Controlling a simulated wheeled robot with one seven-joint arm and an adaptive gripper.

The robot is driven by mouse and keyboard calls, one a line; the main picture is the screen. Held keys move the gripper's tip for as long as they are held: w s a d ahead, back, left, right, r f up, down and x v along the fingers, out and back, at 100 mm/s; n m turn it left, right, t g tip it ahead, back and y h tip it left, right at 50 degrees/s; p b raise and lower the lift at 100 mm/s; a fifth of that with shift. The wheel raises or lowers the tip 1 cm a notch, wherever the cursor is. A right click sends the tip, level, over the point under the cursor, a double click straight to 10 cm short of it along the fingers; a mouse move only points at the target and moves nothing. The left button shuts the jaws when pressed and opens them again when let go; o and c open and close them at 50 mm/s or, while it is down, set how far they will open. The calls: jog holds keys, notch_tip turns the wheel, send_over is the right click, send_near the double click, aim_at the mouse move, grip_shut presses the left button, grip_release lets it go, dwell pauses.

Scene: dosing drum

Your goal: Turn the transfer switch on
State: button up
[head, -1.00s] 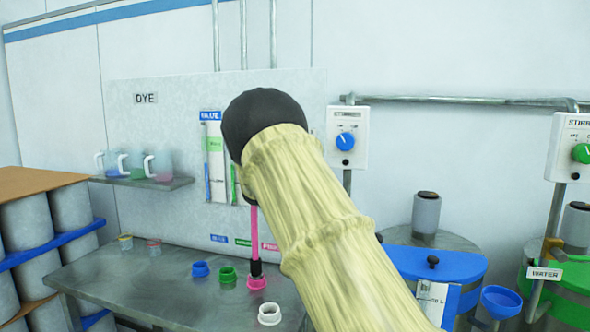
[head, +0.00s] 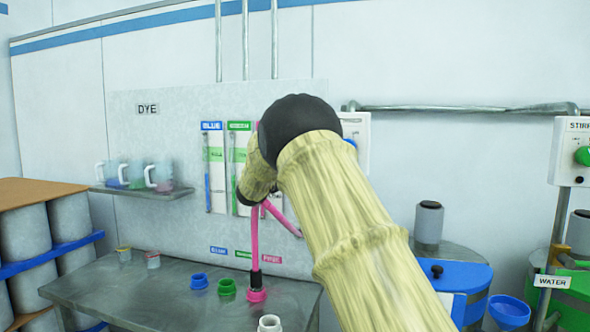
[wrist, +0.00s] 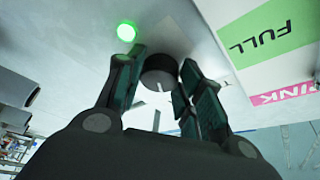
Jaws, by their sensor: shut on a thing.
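In the wrist view my gripper (wrist: 162,68) has its two dark fingers on either side of a round black knob (wrist: 160,75) with a white line, on the pale panel (wrist: 220,95). I take this knob to be the transfer switch; no label of its own is readable. The fingers are shut on it. A green lamp (wrist: 127,31) glows on the panel beside the left finger. In the head view my arm covers the gripper and the knob.
The wrist view shows a FULL label (wrist: 258,38) and a PINK label (wrist: 285,95) close by on the right. Jugs (head: 135,173) stand on a shelf at left; colored rings (head: 227,288) lie on the metal bench.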

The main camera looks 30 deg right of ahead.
jog(key=o, duration=1)
jog(key=v, duration=1.2)
jog(key=shift+r, duration=0.15)
